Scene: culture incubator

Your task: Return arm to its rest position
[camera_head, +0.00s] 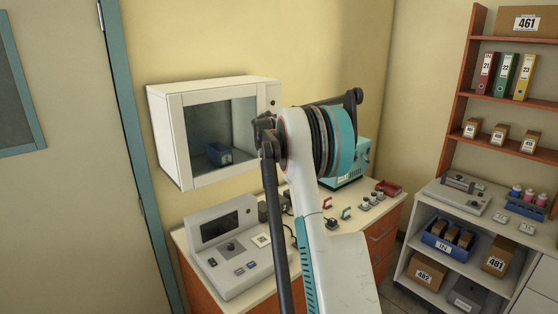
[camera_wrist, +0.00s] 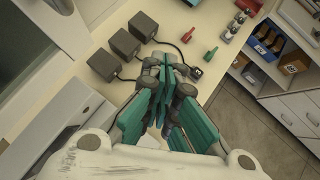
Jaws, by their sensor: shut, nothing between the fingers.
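My gripper (camera_wrist: 165,68) shows in the wrist view with its teal fingers brought together and nothing between them. It hangs over the counter (camera_wrist: 100,33), apart from the items on it. In the head view my arm rises through the middle of the picture in front of the counter, and my gripper is hidden there. The white incubator (camera_head: 170,140) on the wall is at the left of my arm, its glass-fronted door looking shut. A blue rack (camera_head: 218,154) shows inside it.
A grey instrument (camera_head: 235,256) stands on the counter. Dark boxes (camera_wrist: 123,43) with cables lie near my gripper, with red (camera_wrist: 212,53) and green (camera_wrist: 187,36) pieces beside them. A shelf unit (camera_head: 467,70) with binders and boxes stands at right. Floor (camera_wrist: 245,125) shows clear beside the counter.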

